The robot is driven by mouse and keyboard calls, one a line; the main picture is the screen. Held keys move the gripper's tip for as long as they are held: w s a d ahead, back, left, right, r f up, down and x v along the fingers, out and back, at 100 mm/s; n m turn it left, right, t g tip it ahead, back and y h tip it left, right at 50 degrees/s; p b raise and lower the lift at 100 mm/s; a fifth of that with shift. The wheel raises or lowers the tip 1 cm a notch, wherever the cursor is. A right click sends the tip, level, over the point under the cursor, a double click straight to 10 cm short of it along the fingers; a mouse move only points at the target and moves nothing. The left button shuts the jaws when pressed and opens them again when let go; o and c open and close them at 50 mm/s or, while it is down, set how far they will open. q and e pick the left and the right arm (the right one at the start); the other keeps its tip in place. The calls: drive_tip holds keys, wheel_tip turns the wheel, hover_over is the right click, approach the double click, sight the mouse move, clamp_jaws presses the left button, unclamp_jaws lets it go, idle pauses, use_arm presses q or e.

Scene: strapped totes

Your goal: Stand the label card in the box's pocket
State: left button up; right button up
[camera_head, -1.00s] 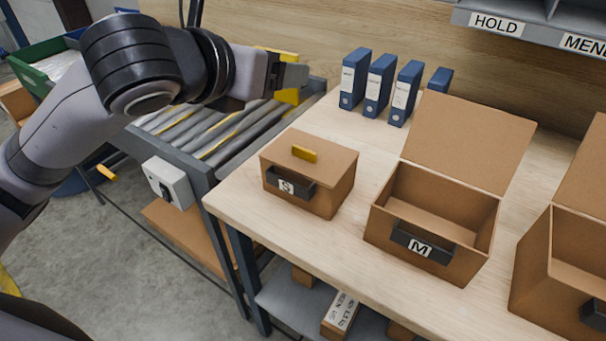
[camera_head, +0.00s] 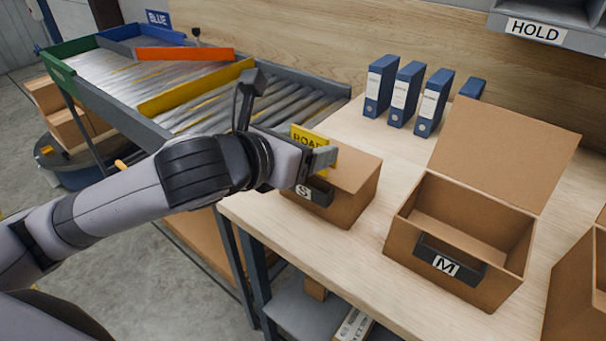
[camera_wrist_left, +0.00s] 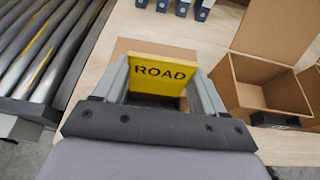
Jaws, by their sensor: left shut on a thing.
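The yellow label card (camera_head: 310,139), printed ROAD, is in my left gripper (camera_head: 318,158). The gripper is shut on it and holds it upright, over or just in front of the small closed box marked S (camera_head: 355,184). The card (camera_wrist_left: 163,72) also shows between the fingers in the left wrist view. Box S has a dark front pocket (camera_head: 318,192), partly hidden by the gripper. An open box marked M (camera_head: 402,242) stands to its right with a dark pocket (camera_head: 437,257). I cannot tell whether the card touches box S. My right gripper is not in view.
Several blue binders (camera_head: 405,92) stand at the back of the wooden table (camera_head: 345,268). A roller conveyor (camera_head: 285,95) lies behind on the left. Another open box (camera_head: 576,285) stands at the right edge. A grey shelf marked HOLD (camera_head: 560,28) hangs above.

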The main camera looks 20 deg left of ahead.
use_arm(q)
drive_tip(key=shift+f+b, duration=0.4)
drive_tip(key=shift+f, duration=1.95)
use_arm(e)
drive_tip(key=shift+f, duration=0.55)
use_arm(q)
drive_tip(key=shift+f, duration=0.1)
drive_tip(key=shift+f, duration=0.15)
drive_tip(key=o, duration=1)
